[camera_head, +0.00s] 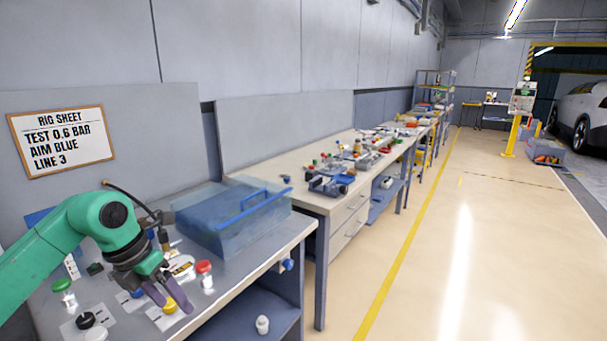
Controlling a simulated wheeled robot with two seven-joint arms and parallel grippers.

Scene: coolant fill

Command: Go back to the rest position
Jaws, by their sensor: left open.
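My left gripper (168,299) hangs at the end of my green left arm, low over the metal bench (245,262). A red-capped bottle (206,275) stands just right of the gripper. A green-capped bottle (64,292) stands to the left, and a black knob (86,320) sits near the front. My right gripper is out of view.
A clear blue bin (231,216) with a blue handle stands at the back of the bench. A framed rig sheet (62,140) hangs on the wall behind. A longer workbench (330,199) with parts runs beyond. The floor (480,250) on the right is clear.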

